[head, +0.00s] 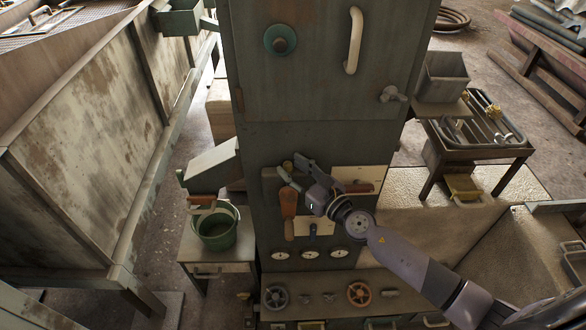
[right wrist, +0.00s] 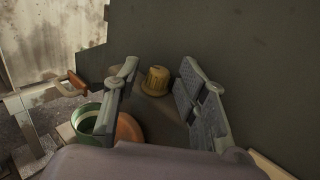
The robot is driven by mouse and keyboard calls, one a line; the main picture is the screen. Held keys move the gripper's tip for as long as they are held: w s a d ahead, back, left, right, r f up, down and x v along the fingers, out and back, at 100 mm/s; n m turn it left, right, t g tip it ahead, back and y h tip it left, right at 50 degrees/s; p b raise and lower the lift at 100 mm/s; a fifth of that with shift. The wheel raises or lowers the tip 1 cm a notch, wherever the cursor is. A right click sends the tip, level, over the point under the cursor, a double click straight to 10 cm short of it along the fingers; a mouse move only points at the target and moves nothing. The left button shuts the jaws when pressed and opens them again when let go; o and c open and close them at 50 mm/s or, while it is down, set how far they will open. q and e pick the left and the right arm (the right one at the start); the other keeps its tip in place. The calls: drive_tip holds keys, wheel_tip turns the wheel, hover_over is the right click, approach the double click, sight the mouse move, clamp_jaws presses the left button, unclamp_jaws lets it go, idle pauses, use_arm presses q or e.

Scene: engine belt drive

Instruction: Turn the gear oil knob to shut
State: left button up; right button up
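A ribbed yellow knob (right wrist: 156,80), which I take for the gear oil knob, sits on a dark mount in the right wrist view. My right gripper (right wrist: 160,66) is open, with one finger on each side of the knob. Gaps show between the knob and both fingers. In the head view my right gripper (head: 292,167) is at the front panel of the grey machine cabinet (head: 262,143), and the knob (head: 287,165) shows only as a small patch between the fingers. Any marking for its setting is too small to read. My left gripper is not in view.
An orange handle (head: 289,203) hangs just below the gripper; its rounded part (right wrist: 128,128) shows near the left finger. Gauges (head: 310,254) and two handwheels (head: 359,294) are lower down. A green bucket (head: 214,229) stands on a side table at left.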

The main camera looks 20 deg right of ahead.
drive_tip(key=v, duration=0.8)
drive_tip(key=shift+a, duration=0.15)
